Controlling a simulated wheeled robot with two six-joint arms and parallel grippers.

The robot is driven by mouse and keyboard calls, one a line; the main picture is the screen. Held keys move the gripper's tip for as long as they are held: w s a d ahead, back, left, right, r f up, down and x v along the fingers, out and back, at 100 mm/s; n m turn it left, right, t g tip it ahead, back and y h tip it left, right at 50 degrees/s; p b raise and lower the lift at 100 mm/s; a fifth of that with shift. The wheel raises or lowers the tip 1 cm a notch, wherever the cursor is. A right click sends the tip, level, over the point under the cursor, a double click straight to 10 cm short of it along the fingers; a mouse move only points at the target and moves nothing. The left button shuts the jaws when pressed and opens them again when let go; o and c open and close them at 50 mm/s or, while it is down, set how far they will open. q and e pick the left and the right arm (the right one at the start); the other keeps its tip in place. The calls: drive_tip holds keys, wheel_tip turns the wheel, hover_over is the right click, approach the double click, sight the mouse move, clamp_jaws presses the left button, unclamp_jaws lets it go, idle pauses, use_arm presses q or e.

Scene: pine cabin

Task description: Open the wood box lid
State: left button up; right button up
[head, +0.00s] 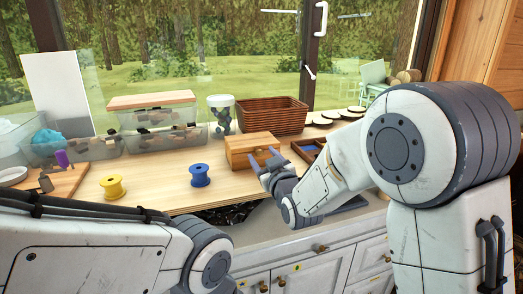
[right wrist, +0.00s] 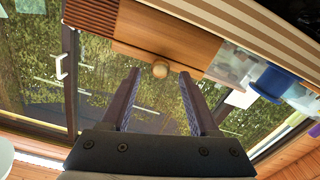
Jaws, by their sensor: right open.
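The wood box (head: 252,142) stands on the counter near its front edge, and its lid looks shut. My right gripper (head: 264,160) is open just in front of the box.
A woven basket (head: 272,115) stands behind the box. A blue spool (head: 200,175) and a yellow spool (head: 112,186) stand to its left. Clear bins (head: 165,136), a white cup (head: 221,114) and a wooden tray (head: 307,148) are nearby. The counter left of the box is partly clear.

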drive_tip(key=shift+w+a, duration=0.15)
drive_tip(key=shift+w, duration=0.35)
drive_tip(key=shift+c, duration=0.3)
clamp_jaws()
drive_tip(key=shift+a, duration=0.1)
idle(0.8)
